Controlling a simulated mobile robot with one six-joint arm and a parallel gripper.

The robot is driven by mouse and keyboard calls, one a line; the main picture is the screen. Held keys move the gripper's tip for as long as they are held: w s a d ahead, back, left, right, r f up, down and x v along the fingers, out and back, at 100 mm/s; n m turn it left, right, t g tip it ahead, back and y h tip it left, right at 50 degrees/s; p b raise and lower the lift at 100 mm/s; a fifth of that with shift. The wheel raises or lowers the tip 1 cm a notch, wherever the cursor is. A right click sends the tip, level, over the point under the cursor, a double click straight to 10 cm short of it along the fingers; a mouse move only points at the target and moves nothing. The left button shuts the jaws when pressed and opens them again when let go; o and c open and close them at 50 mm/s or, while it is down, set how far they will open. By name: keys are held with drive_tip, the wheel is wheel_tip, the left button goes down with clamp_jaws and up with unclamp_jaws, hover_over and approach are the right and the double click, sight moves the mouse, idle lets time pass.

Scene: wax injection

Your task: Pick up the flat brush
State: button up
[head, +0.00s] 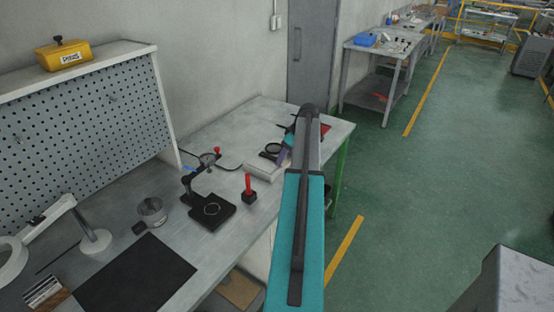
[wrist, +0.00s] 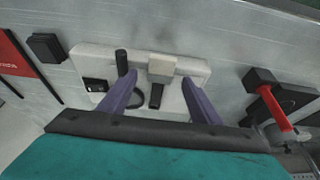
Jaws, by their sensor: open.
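In the wrist view, what looks like the flat brush (wrist: 161,68), with a pale block-like head and a short dark handle, lies on a white tray (wrist: 195,69). My gripper (wrist: 159,80) is open, its two purple fingers above the tray on either side of the brush, with nothing held. Whether the fingertips touch the tray is unclear. In the head view, my gripper (head: 284,156) shows only partly, over the white tray (head: 262,172) at the bench's far end. My arm hides much of that spot, and I cannot make out the brush there.
A black ring-shaped tool (wrist: 137,99) lies near the left finger, beside a dark upright cylinder (wrist: 122,62). A red-handled black tool (wrist: 272,106) stands right of the tray. A small black block (wrist: 47,47) and a red item (wrist: 14,54) lie left. A dial-gauge stand (head: 212,208) stands nearer.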

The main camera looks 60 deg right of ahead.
drive_tip(key=shift+x, duration=1)
drive_tip(key=c, duration=1.1)
drive_tip(key=shift+r, duration=0.15)
drive_tip(key=shift+c, duration=0.2)
drive_tip(key=shift+r+b, duration=0.65)
drive_tip(key=shift+r, duration=0.7)
drive_tip(key=shift+a+r, duration=0.2)
drive_tip(key=shift+r, duration=0.05)
drive_tip(key=s+a+r+b, duration=0.1)
drive_tip(key=s+a+b, duration=0.3)
drive_tip(key=a, duration=0.9)
drive_tip(key=s, duration=0.3)
drive_tip(key=shift+s+a+r, duration=0.15)
drive_tip(key=shift+a+r, duration=0.15)
drive_tip(key=shift+a, duration=0.1)
